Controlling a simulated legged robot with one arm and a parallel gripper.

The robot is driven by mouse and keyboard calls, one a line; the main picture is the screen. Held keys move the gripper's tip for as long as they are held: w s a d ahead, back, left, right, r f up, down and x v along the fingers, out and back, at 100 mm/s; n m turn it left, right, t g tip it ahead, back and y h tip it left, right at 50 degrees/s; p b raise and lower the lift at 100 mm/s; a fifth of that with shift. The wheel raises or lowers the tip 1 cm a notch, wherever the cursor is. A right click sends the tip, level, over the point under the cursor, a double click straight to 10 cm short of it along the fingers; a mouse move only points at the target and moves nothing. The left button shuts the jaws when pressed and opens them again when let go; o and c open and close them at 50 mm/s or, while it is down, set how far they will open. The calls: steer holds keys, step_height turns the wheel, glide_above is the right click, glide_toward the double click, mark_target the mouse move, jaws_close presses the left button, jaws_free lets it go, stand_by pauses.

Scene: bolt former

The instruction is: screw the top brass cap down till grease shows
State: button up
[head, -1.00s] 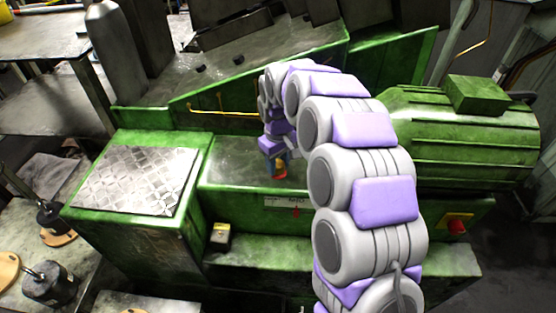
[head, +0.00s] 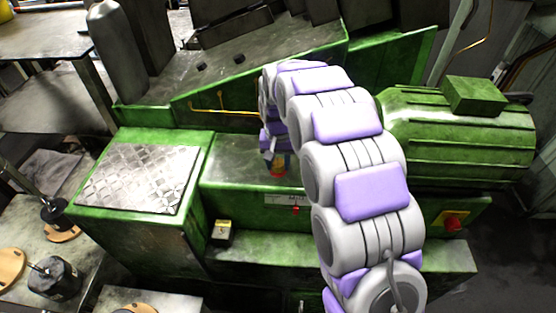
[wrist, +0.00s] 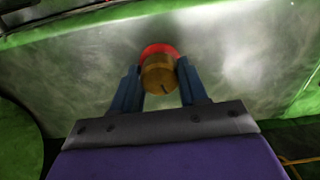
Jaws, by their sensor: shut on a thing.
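The brass cap (wrist: 159,78) sits between the two blue fingers of my gripper (wrist: 159,80) in the wrist view. It is round, with a dark mark on its near face. A red part (wrist: 158,50) shows around its far side. My gripper is shut on the cap. In the head view, the red part (head: 278,172) shows low on the green machine's front ledge, below my gripper (head: 277,158), and the cap is mostly hidden there. I see no grease in either view.
The green machine (head: 240,180) has a flat, clear ledge around the red part. A diamond-plate cover (head: 140,178) lies to the left, and a green ribbed motor housing (head: 460,140) to the right. Thin brass pipes (head: 225,111) run along the wall behind. A red button (head: 452,224) sits at lower right.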

mark_target(277, 162)
steer(key=shift+r, duration=0.1)
stand_by(0.4)
steer(key=o, duration=1.1)
steer(key=shift+a, duration=0.15)
steer(key=shift+c, duration=0.2)
step_height(277, 162, up, 17)
steer(key=p, duration=0.1)
steer(key=s+d+f+g+b, duration=0.1)
steer(key=s+d+f+b, duration=0.1)
steer(key=s+d, duration=0.55)
steer(key=s+d+f+b, duration=0.15)
steer(key=s+d, duration=0.35)
steer(key=s, duration=0.6)
steer(key=s+d+f+b, duration=0.1)
steer(key=s+f, duration=0.4)
steer(key=s, duration=0.5)
steer(key=s+d+f+b, duration=0.2)
steer(key=s+f, duration=0.3)
steer(key=s, duration=0.6)
steer(key=shift+d+g, duration=0.4)
steer(key=shift+d, duration=0.15)
